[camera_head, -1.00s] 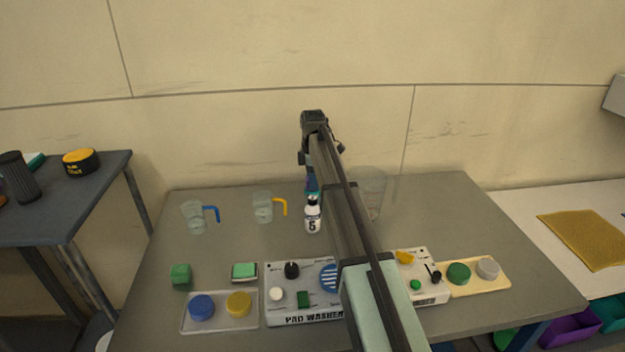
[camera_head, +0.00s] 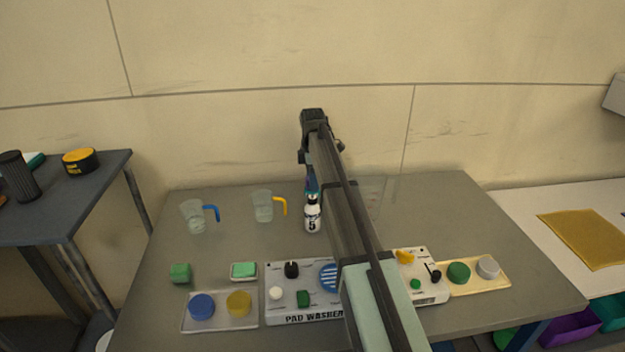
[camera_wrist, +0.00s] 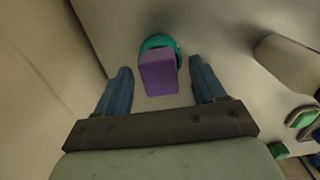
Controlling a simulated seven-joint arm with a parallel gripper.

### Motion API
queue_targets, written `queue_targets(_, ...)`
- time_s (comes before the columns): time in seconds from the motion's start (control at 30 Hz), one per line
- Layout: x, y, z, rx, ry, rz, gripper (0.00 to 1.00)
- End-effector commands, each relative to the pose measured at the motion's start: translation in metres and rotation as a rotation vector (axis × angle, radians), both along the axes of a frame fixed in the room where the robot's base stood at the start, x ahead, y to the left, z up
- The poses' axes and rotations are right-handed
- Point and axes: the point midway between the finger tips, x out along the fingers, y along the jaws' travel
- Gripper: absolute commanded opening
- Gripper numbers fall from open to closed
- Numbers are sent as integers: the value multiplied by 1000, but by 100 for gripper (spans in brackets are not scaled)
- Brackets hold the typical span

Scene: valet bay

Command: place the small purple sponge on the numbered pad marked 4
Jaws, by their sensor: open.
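The small purple sponge (camera_wrist: 158,78) shows as a purple block in the wrist view, lying over a teal round piece (camera_wrist: 160,42). My gripper (camera_wrist: 160,66) is open, with one blue finger on each side of the sponge and a visible gap to each. I cannot tell how far the fingertips are above it. In the head view my arm hides the sponge; a blue finger (camera_head: 311,182) shows beside the arm, just above a white bottle marked 5 (camera_head: 312,218). No pad marked 4 can be made out.
Two clear jugs, with a blue handle (camera_head: 194,217) and a yellow handle (camera_head: 263,207), stand left of the bottle. The table's middle left is clear.

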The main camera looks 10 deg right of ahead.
Motion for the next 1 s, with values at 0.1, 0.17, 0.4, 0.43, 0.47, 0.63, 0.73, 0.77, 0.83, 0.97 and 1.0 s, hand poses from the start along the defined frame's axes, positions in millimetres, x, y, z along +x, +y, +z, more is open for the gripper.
queue_targets(0.1, 1, 0, 15, 0, -1, 0, 69)
queue_targets(0.17, 1, 0, 24, 0, -2, 0, 69)
queue_targets(0.4, 1, 0, 71, 0, -2, 0, 69)
queue_targets(0.43, 1, 0, 75, 0, -1, 0, 69)
queue_targets(0.47, 2, 0, 80, 0, -2, 0, 69)
queue_targets(0.63, 1, 0, 103, 0, -1, 0, 69)
queue_targets(0.73, 1, 0, 112, 0, -1, 0, 69)
queue_targets(0.77, 1, 0, 113, 0, -1, 0, 69)
queue_targets(0.83, 0, 0, 116, 0, 0, 0, 69)
queue_targets(0.97, 0, 0, 118, 0, 0, 0, 69)
queue_targets(1.0, 0, 0, 118, 0, 1, 0, 69)
